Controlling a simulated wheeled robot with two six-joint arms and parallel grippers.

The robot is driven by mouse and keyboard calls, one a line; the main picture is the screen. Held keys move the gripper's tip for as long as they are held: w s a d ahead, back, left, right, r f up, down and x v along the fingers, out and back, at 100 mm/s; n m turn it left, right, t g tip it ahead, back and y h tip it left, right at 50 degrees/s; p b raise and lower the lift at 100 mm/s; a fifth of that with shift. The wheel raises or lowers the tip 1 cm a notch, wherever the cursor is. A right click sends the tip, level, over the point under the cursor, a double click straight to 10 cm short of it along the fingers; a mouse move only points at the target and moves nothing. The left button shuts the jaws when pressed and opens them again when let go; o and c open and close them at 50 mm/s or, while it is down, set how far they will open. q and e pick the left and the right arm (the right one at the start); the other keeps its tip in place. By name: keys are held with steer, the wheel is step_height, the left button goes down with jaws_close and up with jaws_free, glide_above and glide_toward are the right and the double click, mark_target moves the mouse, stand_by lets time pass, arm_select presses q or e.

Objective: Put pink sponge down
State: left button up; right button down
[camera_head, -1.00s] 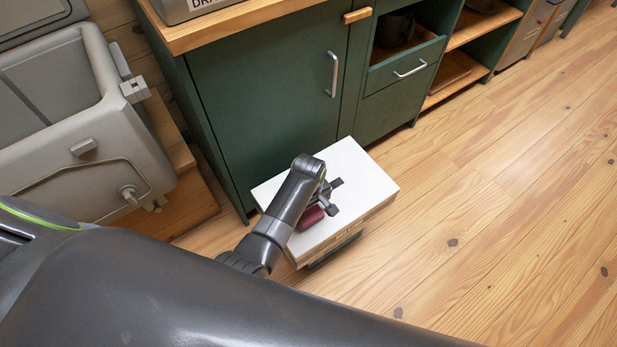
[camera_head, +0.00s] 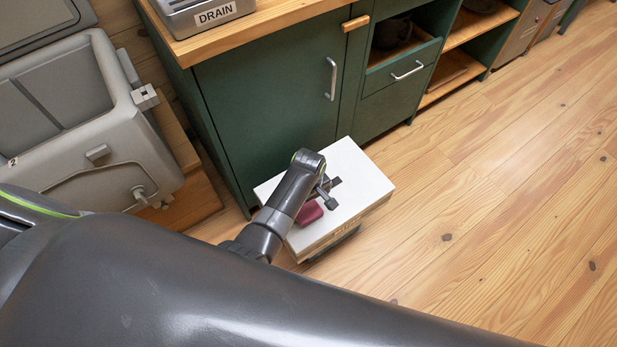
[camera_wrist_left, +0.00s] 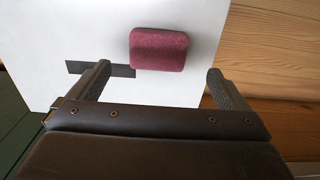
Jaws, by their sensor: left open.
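The pink sponge (camera_head: 309,213), a dark pink block, lies on the white top of a low box-like stand (camera_head: 358,196). My left gripper (camera_head: 331,192) is open just above the stand, beside the sponge. In the left wrist view the sponge (camera_wrist_left: 158,49) lies flat on the white surface (camera_wrist_left: 60,35), ahead of the open fingers of the left gripper (camera_wrist_left: 160,85), with nothing between them. A dark strip (camera_wrist_left: 115,70) on the surface runs beside the sponge. My left arm partly covers the stand in the head view. My right gripper is not in view.
A green cabinet (camera_head: 265,95) with a wooden top stands right behind the stand. A grey bin labelled DRAIN (camera_head: 205,12) sits on that top. A grey sink-like tub (camera_head: 125,130) is at the left. The wooden floor (camera_head: 480,200) at the right is clear.

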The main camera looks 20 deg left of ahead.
arm_select(q)
step_height(320, 180, up, 10)
steer(key=p, duration=1.1)
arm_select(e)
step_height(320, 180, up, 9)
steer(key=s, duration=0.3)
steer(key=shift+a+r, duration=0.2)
arm_select(q)
steer(key=s+a+f+m, duration=0.2)
steer(key=s+a+f, duration=0.2)
steer(key=s+f, duration=0.3)
steer(key=s+a+f+m, duration=0.2)
steer(key=s+a+f, duration=0.1)
steer(key=s+f, duration=0.4)
steer(key=s+a+f+m, duration=0.2)
steer(key=s+a, duration=0.1)
steer(key=s, duration=0.5)
steer(key=s+a+f+m, duration=0.2)
steer(key=s+a, duration=0.1)
steer(key=s, duration=0.5)
steer(key=s+a+f+m+t+y, duration=0.1)
steer(key=s+a, duration=0.3)
steer(key=s, duration=0.4)
steer(key=shift+f+m, duration=0.5)
steer(key=shift+f, duration=0.4)
steer(key=shift+s+a, duration=0.1)
steer(key=shift+a, duration=0.05)
